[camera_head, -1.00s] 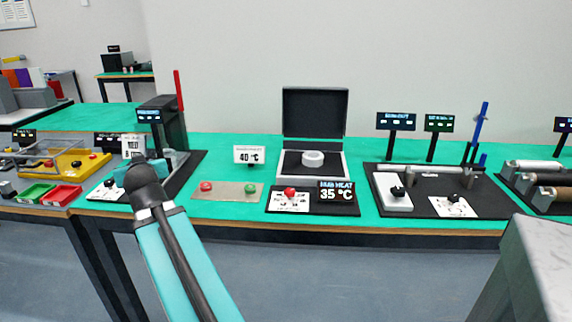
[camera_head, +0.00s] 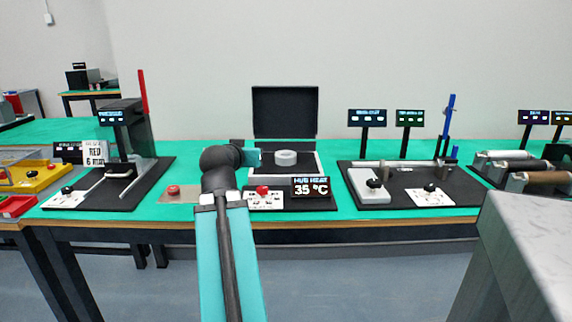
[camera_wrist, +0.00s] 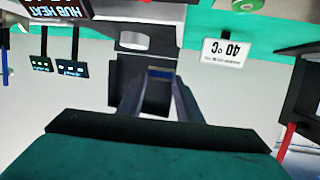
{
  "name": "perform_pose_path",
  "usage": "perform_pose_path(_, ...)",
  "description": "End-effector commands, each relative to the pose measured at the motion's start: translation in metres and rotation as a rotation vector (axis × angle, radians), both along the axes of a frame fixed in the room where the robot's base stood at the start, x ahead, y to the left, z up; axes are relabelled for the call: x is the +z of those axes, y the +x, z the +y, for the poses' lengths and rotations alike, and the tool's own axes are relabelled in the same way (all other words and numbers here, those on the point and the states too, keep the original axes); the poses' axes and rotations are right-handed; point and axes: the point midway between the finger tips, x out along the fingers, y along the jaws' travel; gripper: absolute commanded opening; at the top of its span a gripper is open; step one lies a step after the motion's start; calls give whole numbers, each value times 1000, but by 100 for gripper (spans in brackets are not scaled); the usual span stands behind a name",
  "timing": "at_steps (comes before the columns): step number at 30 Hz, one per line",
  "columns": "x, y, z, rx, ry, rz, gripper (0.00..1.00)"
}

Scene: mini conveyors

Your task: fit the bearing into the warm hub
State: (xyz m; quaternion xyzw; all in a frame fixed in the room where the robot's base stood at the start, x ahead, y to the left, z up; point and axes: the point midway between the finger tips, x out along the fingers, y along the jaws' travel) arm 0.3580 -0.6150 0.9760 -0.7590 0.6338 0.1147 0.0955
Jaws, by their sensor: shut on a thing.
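The hub (camera_head: 286,157), a pale ring, sits in the open heater (camera_head: 307,171), whose dark lid (camera_head: 286,112) stands upright behind it. The hub also shows in the wrist view (camera_wrist: 134,41), where the scene appears upside down. The hub heat display (camera_head: 311,187) reads 35 °C. My gripper (camera_wrist: 159,90) is shut on a small dark piece with a blue band (camera_wrist: 160,73), apparently the bearing; its shape is unclear. In the head view my wrist is just left of the hub, and the fingertips cannot be made out. The held piece is apart from the hub.
A red button (camera_head: 173,191) on a tan plate is left of my arm. A black press (camera_head: 130,140) stands left; a black fixture board (camera_head: 402,183) lies right.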

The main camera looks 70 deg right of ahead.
Motion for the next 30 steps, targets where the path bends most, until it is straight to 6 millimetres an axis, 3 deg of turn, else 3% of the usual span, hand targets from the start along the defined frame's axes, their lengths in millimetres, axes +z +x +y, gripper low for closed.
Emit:
perform_pose_path(3, -4, -45, -14, -91, -2, -1, 9)
perform_pose_path(6, -4, -74, -21, -148, -2, -1, 9)
perform_pose_path(10, -2, -97, -25, -195, -2, -1, 9)
perform_pose_path(15, -1, -105, -26, -213, -1, -1, 9)
perform_pose_path(30, 1, -103, -30, -212, 1, 1, 9)
